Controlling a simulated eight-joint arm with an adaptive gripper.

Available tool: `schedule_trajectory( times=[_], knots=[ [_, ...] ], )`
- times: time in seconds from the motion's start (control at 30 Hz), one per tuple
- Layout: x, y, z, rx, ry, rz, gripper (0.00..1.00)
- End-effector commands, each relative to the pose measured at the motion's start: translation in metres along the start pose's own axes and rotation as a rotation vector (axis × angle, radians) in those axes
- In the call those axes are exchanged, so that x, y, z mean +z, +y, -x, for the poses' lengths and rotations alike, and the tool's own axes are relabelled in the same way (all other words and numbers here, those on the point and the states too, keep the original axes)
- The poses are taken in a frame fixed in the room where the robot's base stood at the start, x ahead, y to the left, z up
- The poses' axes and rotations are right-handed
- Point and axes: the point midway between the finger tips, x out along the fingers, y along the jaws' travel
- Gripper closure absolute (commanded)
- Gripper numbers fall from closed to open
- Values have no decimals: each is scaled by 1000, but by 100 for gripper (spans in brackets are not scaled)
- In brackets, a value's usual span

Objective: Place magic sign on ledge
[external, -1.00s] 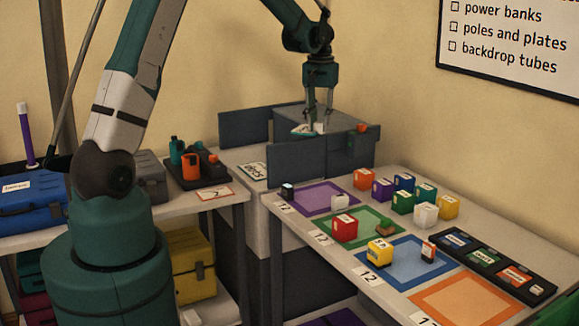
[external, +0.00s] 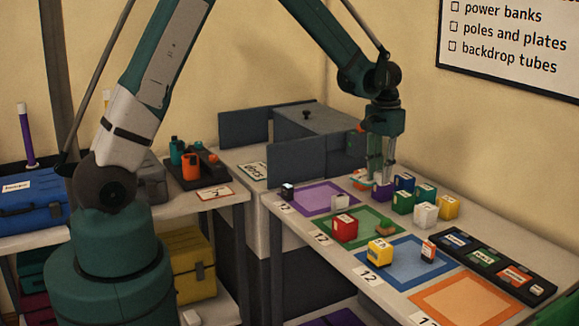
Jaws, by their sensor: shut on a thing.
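My gripper (external: 381,178) points down over the back of the right table, among the small cubes. It is shut on a small pale card, apparently the magic sign (external: 362,181); its edge shows left of the fingers, partly over the orange cube, and its writing is unreadable. A purple cube (external: 382,191) shows just below the fingertips; I cannot tell whether they touch.
Dark upright panels (external: 297,160) and a grey box with a black knob (external: 306,114) stand behind. Several cubes, coloured mats such as the purple one (external: 312,197), and a black tray (external: 497,262) fill the right table. The orange mat (external: 467,298) is bare.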

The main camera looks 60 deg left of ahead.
Motion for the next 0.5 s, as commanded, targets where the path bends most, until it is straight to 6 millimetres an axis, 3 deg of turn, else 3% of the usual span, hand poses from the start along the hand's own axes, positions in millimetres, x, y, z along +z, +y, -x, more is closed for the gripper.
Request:
schedule_trajectory(
  times=[0.03,0.2,0.5],
  knots=[
    [3,15,-7,0,0,-25,100],
    [13,49,-22,0,0,-93,100],
    [21,75,-32,0,0,-144,100]
  ],
)
